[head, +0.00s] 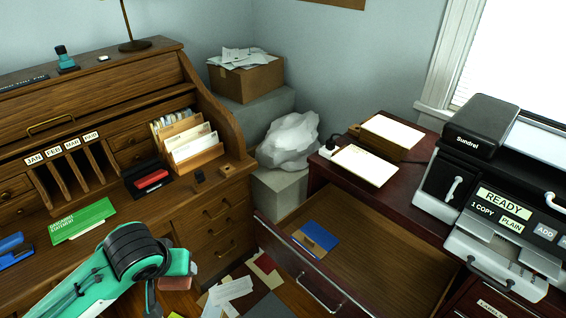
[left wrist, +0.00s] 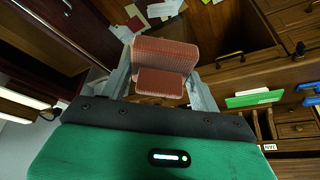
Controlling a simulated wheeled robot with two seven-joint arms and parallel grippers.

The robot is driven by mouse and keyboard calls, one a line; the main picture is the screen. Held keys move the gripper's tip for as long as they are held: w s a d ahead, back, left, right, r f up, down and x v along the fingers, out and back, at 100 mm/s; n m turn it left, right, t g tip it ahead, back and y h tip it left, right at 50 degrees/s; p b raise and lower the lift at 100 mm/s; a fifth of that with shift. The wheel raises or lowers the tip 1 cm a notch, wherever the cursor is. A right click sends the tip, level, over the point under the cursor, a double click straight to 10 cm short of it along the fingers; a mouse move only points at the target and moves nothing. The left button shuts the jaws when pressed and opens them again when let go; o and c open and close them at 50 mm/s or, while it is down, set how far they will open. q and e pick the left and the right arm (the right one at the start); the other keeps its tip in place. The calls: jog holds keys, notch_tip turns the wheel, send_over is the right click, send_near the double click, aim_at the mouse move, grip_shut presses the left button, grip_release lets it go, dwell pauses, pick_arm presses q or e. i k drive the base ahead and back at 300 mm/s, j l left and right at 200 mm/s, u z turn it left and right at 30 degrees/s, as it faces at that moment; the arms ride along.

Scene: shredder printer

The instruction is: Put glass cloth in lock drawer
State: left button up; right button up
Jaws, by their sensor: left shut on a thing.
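A reddish-brown textured cloth, folded (left wrist: 165,55), is between the fingers of my left gripper (left wrist: 165,85) in the left wrist view. The gripper is shut on it. In the head view, my left arm comes in from the bottom left, and a small part of the cloth (head: 175,283) shows beside the gripper (head: 155,290), in front of the wooden desk. A wide drawer (head: 375,265) stands open in the dark red cabinet, right of the gripper. A blue and tan item (head: 315,238) lies inside it. My right gripper is not in view.
A printer (head: 500,190) stands on the dark red cabinet (head: 330,172) at right, with paper trays (head: 385,140) beside it. Loose papers (head: 232,290) lie on the floor between desk and cabinet. The wooden desk (head: 190,205) holds a green sign (head: 82,220) and a letter rack (head: 195,155).

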aim_at(366, 298)
jog(key=i+j, duration=0.6)
jog(key=i, duration=0.2)
jog(key=i+j+z, duration=0.1)
jog(key=z, duration=0.3)
jog(key=i+j+z, duration=0.1)
jog(key=z, duration=0.3)
jog(key=i+j+z, duration=0.1)
jog(key=z, duration=0.3)
jog(key=j, duration=0.1)
